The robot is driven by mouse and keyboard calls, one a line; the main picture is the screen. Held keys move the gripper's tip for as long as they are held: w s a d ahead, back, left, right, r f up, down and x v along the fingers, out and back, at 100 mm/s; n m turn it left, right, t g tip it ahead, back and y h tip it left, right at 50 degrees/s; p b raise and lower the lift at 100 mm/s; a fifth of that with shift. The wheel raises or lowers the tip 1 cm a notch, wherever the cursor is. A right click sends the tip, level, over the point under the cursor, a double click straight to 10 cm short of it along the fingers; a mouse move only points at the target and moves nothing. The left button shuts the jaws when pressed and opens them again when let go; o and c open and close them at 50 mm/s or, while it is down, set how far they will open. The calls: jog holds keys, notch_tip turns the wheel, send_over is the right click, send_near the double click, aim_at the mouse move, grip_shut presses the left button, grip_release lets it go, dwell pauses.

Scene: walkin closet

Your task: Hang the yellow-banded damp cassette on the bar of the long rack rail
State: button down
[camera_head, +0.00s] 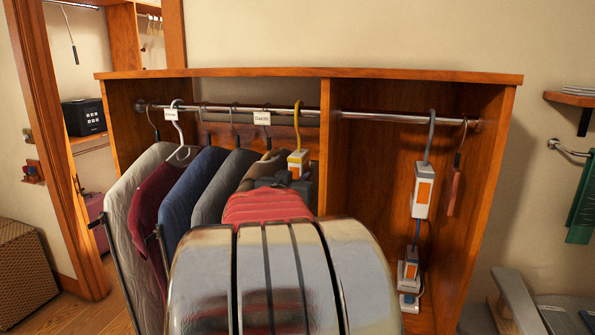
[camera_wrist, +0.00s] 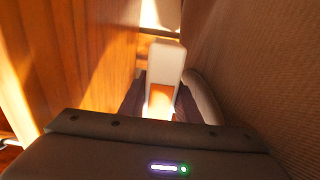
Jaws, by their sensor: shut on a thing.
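The yellow-banded cassette (camera_head: 299,159) is a small white block with an orange panel and a yellow hook. It is upright just left of the middle divider. Its hook top (camera_head: 297,104) overlaps the rail bar (camera_head: 375,116); I cannot tell whether it bears on it. My gripper (camera_head: 284,178), mostly hidden behind my own arm, is shut on the cassette's lower part. The wrist view shows a white block with an orange panel (camera_wrist: 163,95) ahead of my gripper, between a wooden panel and grey cloth. The band is not clear there.
Several garments (camera_head: 190,195) hang close on the left. The wooden divider (camera_head: 324,150) stands right beside the cassette. A grey-hooked cassette (camera_head: 423,192) hangs in the right bay, with a blue-hooked one (camera_head: 411,265) below. A red item (camera_head: 455,188) hangs farther right.

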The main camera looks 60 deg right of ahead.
jog(key=c, duration=1.3)
grip_release()
jog(key=shift+o, duration=0.2)
jog(key=s+a, duration=0.2)
jog(key=a, duration=1.1)
jog(key=shift+a, duration=0.3)
jog(key=shift+s, duration=0.1)
